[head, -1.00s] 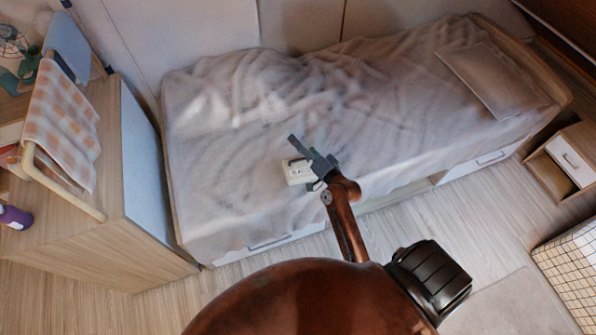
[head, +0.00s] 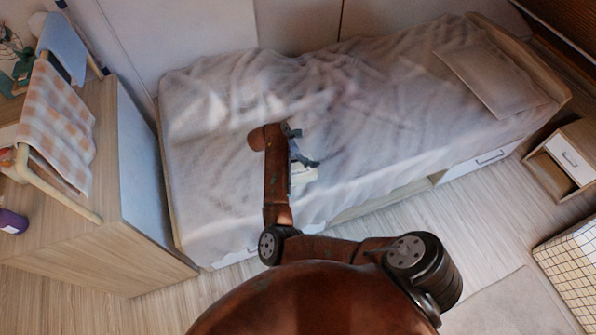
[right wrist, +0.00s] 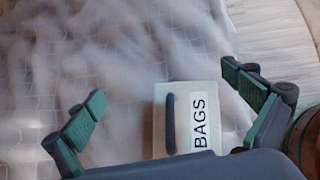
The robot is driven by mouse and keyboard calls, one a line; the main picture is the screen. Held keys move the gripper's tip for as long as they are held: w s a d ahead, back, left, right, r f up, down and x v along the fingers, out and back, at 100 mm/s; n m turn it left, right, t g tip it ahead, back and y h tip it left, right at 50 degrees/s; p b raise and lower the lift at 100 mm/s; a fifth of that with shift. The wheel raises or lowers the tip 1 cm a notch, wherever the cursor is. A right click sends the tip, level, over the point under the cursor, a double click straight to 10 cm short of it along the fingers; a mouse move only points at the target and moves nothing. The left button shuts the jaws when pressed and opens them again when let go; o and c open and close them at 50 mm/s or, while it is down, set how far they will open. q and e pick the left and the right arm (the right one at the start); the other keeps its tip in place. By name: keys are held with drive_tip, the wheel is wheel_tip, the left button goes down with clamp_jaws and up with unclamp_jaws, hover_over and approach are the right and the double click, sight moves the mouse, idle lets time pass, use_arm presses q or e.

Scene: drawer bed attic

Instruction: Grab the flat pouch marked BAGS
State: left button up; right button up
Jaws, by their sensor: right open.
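The flat pouch marked BAGS (right wrist: 183,116) is pale, with a dark strip and a white label. In the right wrist view it lies on the bedcover between the two open fingers. In the head view the pouch (head: 306,175) lies near the bed's front edge, partly hidden by my right arm. My right gripper (right wrist: 170,115) is open and empty, with one green-padded finger on either side of the pouch. In the head view the right gripper (head: 303,147) is over the bed at the pouch's far side, partly covered by the arm. My left gripper is not in view.
The bed (head: 215,110) has a rumpled pale cover and a pillow (head: 490,80) at the far right. A wooden cabinet (head: 95,230) with a checked cloth (head: 60,130) stands at the left. A nightstand (head: 565,160) stands at the right. The cover around the pouch is clear.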

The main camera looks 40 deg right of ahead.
sight(299, 168)
drive_tip(key=a+y, duration=0.1)
drive_tip(key=a, duration=0.1)
drive_tip(key=a+f, duration=0.1)
drive_tip(key=a, duration=0.1)
drive_tip(key=a+m+y, duration=0.1)
drive_tip(key=a, duration=0.1)
drive_tip(key=shift+w+a+f+y, duration=0.15)
drive_tip(key=shift+a+f+y, duration=0.15)
drive_tip(key=shift+a, duration=0.1)
wheel_tip(299, 168, down, 2)
drive_tip(key=shift+f+g, duration=0.1)
drive_tip(key=shift+g, duration=0.2)
drive_tip(key=b+x, duration=0.1)
drive_tip(key=x, duration=0.4)
drive_tip(key=shift+s+f, duration=0.2)
drive_tip(key=shift+f, duration=0.1)
drive_tip(key=shift+r, duration=0.1)
drive_tip(key=shift+c, duration=0.4)
drive_tip(key=c, duration=1.2)
